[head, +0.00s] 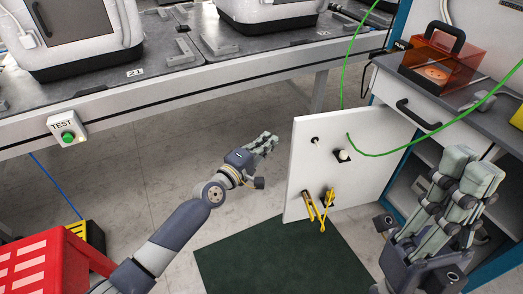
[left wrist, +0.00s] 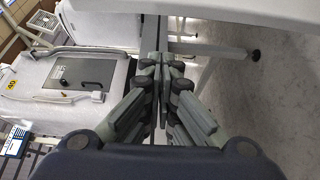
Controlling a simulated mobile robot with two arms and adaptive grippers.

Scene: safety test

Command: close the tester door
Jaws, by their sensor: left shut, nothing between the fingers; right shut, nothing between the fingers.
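A white door-like panel (head: 368,150) stands out from the cabinet (head: 408,178) at the right of the head view. The cabinet front beside it is open, with shelves inside. The panel carries dark fittings, a pale knob and yellow-handled parts (head: 320,206). An orange see-through cover (head: 447,52) with a black handle sits on the cabinet top. My left gripper (head: 270,142) is shut and empty, just left of the panel's left edge; it also shows in the left wrist view (left wrist: 163,68). My right gripper (head: 468,172) is shut and empty, in front of the cabinet's right part.
A grey workbench (head: 215,62) with white machines (head: 80,38) runs along the back, with a TEST button box (head: 68,133) on its front. A red crate (head: 45,268) stands lower left. A green cable (head: 380,153) crosses before the panel. A green mat (head: 285,262) lies on the open floor.

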